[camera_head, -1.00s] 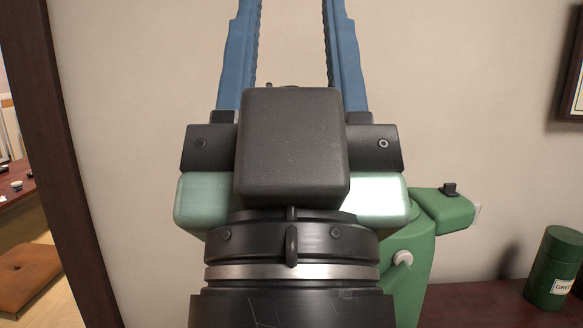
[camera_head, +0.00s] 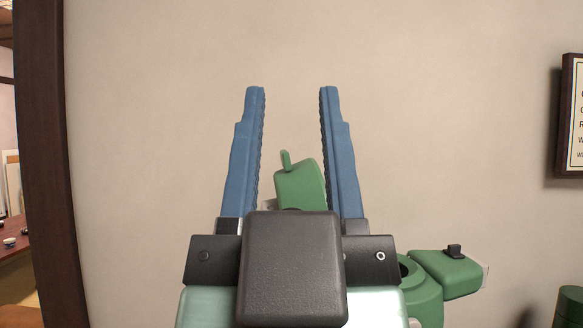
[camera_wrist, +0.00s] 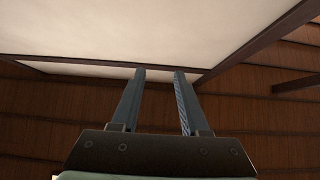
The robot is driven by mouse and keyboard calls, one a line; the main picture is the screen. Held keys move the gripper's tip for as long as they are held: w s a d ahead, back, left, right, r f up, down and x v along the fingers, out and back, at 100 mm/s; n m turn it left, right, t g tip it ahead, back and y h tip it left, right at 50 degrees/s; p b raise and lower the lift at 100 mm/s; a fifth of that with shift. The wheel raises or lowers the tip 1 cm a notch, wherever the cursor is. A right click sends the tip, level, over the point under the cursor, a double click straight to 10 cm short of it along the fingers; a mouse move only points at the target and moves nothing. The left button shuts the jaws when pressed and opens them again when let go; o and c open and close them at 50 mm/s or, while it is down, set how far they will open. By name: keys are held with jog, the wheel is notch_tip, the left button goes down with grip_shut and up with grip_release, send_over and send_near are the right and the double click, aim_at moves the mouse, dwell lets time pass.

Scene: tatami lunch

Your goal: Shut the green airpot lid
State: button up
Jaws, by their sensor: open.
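The green airpot (camera_head: 428,303) stands at the lower right of my gripper in the head view, its body mostly hidden behind my gripper. Its spout head (camera_head: 445,273) with a small black button points right. A dark round opening shows at the top of the body. The green lid (camera_head: 302,186) stands raised, with a small tab on top, and shows between my fingers, its lower end hidden. My gripper (camera_head: 291,92) is open and empty, its blue fingers pointing up. In the wrist view my gripper (camera_wrist: 159,74) is also open, with nothing between the fingers.
A plain beige wall (camera_head: 450,120) fills the background. A framed sign (camera_head: 573,115) hangs at the right edge. A dark green canister (camera_head: 570,308) stands at the lower right. A dark wooden post (camera_head: 42,170) is at left. The wrist view shows ceiling (camera_wrist: 130,30) and wooden boards.

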jog(key=shift+w+r, duration=0.1)
jog(key=shift+w, duration=0.05)
jog(key=shift+c, duration=1.1)
jog(key=w+p, duration=0.1)
jog(key=p, duration=0.1)
jog(key=w+n+g+h+p, duration=0.1)
jog(key=p, duration=0.1)
jog(key=w+r+g+p, duration=0.1)
jog(key=w+p, duration=0.1)
jog(key=p, duration=0.1)
jog(key=shift+a, duration=0.25)
grip_shut()
jog(key=w+a+f+n+g+h+p, duration=0.25)
jog(key=w+n+p, duration=0.25)
jog(key=p, duration=0.5)
jog(key=s+a+f+n+g+p, duration=0.5)
jog(key=n+p, duration=0.7)
jog(key=p, duration=0.8)
jog(key=shift+y, duration=0.45)
jog(key=w+d+r+p, duration=0.1)
jog(key=w, duration=0.2)
jog(key=w+d+p, duration=0.2)
jog(key=w, duration=0.2)
jog(key=w+d+r+p, duration=0.1)
jog(key=w+p, duration=0.1)
jog(key=w, duration=0.2)
jog(key=shift+w+d+r, duration=0.2)
jog(key=shift+d+r, duration=0.1)
jog(key=shift+d, duration=0.05)
jog(key=shift+d+f, duration=0.1)
